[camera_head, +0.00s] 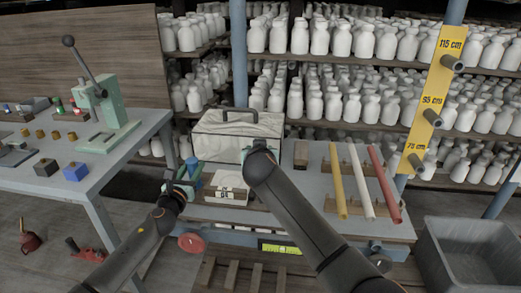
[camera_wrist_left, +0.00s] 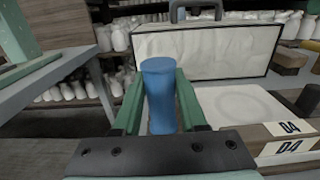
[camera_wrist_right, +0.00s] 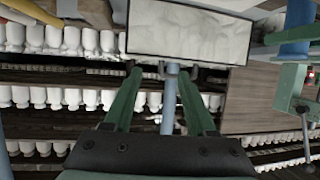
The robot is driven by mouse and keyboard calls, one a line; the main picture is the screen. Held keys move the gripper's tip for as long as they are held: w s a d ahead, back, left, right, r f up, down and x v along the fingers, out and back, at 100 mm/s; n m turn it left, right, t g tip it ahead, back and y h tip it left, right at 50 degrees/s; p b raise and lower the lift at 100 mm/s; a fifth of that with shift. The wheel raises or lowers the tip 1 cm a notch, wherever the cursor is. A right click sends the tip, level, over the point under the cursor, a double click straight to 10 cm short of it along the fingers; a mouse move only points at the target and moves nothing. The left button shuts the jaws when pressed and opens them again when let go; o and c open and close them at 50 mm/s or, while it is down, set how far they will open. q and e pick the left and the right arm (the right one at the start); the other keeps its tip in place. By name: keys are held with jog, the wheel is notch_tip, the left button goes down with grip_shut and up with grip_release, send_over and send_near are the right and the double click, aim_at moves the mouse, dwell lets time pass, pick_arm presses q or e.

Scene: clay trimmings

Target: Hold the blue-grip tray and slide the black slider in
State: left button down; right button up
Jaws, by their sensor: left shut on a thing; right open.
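My left gripper (camera_head: 182,180) is shut on a blue upright grip (camera_head: 193,165). The grip stands between its green fingers in the left wrist view (camera_wrist_left: 160,90). A pale tray (camera_head: 211,184) lies right of the grip, with an "04" label on its front; its pale floor shows in the left wrist view (camera_wrist_left: 238,105). How the grip joins the tray is hidden. My right gripper is open in the right wrist view (camera_wrist_right: 161,72), pointing toward a handled case. Its fingers are mostly behind my right arm in the head view.
The pale-panelled, black-rimmed case (camera_head: 225,142) stands behind the tray. Yellow, white and red rods (camera_head: 370,180) lie at the bench's right. A grey bin (camera_head: 470,250) stands at lower right. A green press (camera_head: 110,125) stands on the left table. Jar shelves fill the back.

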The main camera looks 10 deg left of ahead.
pick_arm(q)
jog(key=c, duration=0.7)
grip_release()
jog(key=shift+d+f, duration=0.15)
jog(key=shift+f, duration=0.25)
pick_arm(e)
jog(key=shift+f, duration=0.1)
pick_arm(q)
jog(key=o, duration=0.3)
jog(key=shift+r, duration=0.25)
